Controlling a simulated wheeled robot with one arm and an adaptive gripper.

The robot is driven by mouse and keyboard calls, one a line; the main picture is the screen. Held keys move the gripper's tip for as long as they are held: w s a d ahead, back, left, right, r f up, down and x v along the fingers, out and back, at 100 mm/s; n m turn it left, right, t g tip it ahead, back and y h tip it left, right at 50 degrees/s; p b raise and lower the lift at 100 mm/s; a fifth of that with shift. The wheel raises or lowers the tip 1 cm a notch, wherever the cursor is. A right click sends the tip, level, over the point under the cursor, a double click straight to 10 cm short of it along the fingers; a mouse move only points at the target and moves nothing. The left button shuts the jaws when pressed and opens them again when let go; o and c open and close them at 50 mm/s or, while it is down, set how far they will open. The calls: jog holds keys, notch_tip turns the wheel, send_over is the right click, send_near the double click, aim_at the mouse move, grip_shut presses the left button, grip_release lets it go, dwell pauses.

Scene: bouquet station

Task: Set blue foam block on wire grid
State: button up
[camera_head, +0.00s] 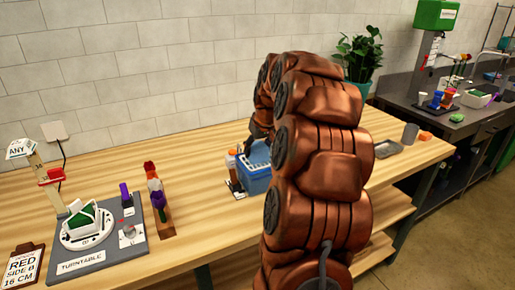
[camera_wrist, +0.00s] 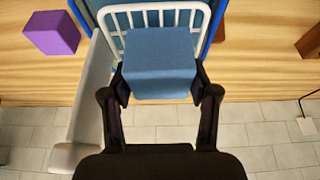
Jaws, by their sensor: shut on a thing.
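The blue foam block (camera_wrist: 159,64) is between the two fingers of my gripper (camera_wrist: 160,88) in the wrist view. My gripper is shut on it. Behind the block is the white wire grid (camera_wrist: 186,17), at the top of the blue bin (camera_wrist: 213,20); the block covers much of it. I cannot tell whether the block touches the grid. In the head view, the blue bin (camera_head: 256,181) stands on the wooden table, with my gripper (camera_head: 262,138) over it, largely hidden by my arm. The block is not clear there.
A purple block (camera_wrist: 50,33) lies left of the bin in the wrist view, with a long pale grey object (camera_wrist: 93,85) between. A turntable board (camera_head: 95,262) is at the left.

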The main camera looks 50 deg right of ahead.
jog(key=o, duration=0.8)
jog(key=shift+o, duration=0.5)
jog(key=shift+o, duration=0.7)
jog(key=shift+r, duration=0.1)
jog(key=shift+d+r, duration=0.1)
jog(key=shift+r, duration=1.5)
jog(key=shift+c, duration=0.8)
jog(key=shift+o, duration=0.8)
jog(key=shift+r+p, duration=0.6)
jog(key=shift+r, duration=1.25)
